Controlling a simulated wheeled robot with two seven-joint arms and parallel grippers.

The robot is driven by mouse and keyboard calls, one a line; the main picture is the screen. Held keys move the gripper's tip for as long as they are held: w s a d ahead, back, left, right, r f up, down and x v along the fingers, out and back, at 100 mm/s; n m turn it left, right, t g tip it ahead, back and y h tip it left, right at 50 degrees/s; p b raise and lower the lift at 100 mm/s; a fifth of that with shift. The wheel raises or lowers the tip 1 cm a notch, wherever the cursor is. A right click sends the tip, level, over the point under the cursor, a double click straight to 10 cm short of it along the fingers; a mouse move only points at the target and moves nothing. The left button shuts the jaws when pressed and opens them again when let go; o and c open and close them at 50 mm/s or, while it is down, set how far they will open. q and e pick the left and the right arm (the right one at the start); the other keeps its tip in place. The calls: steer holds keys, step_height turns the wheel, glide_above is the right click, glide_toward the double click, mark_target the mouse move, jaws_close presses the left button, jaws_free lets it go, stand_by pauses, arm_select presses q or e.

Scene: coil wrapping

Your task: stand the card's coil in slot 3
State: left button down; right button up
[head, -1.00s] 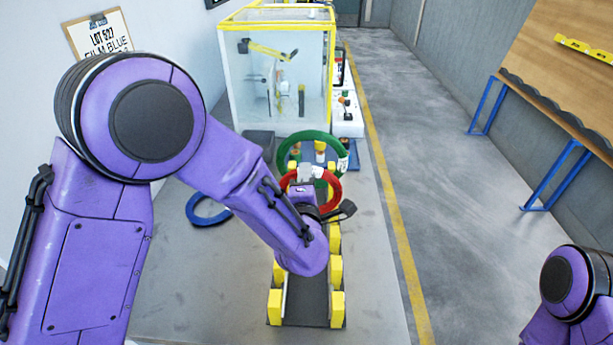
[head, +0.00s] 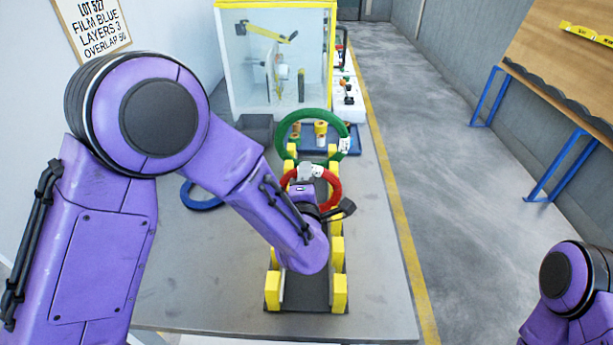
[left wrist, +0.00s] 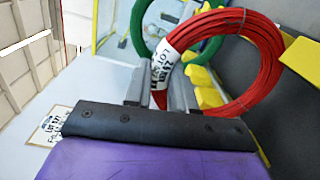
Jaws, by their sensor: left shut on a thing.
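A red coil (head: 335,190) with a white label is in my left gripper (head: 310,172), which is shut on its rim. In the left wrist view the red coil (left wrist: 262,55) stands upright between the fingers, its label reading LOT and partly hidden digits. The coil is over the black rack (head: 308,292) with yellow posts; my arm hides whether it touches the rack. A green coil (head: 283,128) stands upright at the rack's far end. A wall card (head: 92,25) reads LOT 527, FILM BLUE, LAYERS 3, OVERLAP 50. My right gripper is out of view.
A blue coil (head: 200,204) lies flat on the grey table (head: 195,275), left of the rack. A yellow-framed clear cabinet (head: 240,75) and a blue tray (head: 355,145) with small spools stand behind. The near rack posts (head: 339,290) hold no visible coil.

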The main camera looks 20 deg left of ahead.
arm_select(q)
steer(key=shift+f+b, duration=0.55)
steer(key=shift+f, duration=0.05)
steer(key=c, duration=0.9)
jaws_free()
steer(key=shift+o, duration=0.2)
steer(key=b+v, duration=0.2)
steer(key=v, duration=0.8)
steer(key=shift+s, duration=0.25)
steer(key=shift+d, duration=0.1)
